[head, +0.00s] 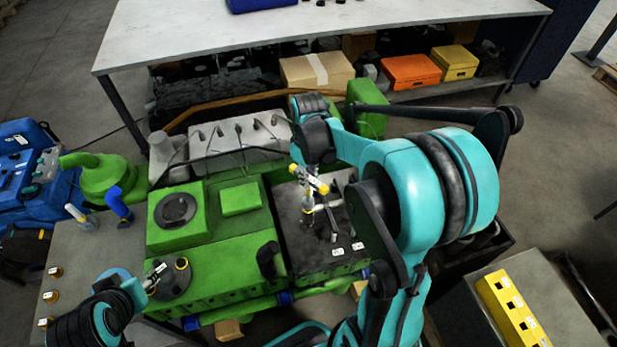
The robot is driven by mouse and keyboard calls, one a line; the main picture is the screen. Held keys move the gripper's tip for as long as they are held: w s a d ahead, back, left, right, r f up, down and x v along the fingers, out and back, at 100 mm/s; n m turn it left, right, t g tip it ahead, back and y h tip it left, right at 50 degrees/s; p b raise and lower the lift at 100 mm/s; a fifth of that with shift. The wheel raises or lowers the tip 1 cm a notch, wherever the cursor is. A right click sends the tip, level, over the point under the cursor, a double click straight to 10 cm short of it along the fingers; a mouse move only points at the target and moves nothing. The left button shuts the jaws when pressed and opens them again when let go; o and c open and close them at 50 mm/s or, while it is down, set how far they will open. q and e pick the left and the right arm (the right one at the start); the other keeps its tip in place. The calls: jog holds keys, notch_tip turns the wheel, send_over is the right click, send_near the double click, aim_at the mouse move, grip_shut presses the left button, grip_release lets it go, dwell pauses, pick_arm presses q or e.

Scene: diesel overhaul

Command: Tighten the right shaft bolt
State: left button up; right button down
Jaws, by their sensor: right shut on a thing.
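My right gripper (318,172) hangs over this bay, shut on a yellow-and-grey tool (308,202). The tool points down towards the bay; its tip is too small to tell whether it touches a bolt. The right shaft bolt cannot be told apart from the small parts there. My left gripper (154,278) is low on the left, beside a round dark cap on the engine's green cover; its jaws are too small to read.
A grey workbench (330,28) with boxes on its lower shelf stands behind the engine. A yellow holder block (512,312) lies on a stand at front right. Open floor lies at right.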

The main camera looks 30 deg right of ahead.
jog(key=shift+f+b, duration=0.55)
jog(key=shift+f, duration=0.2)
jog(key=m, duration=0.8)
jog(key=shift+n, duration=0.4)
jog(key=c, duration=2.2)
grip_release()
grip_shut()
jog(key=shift+r, duration=0.15)
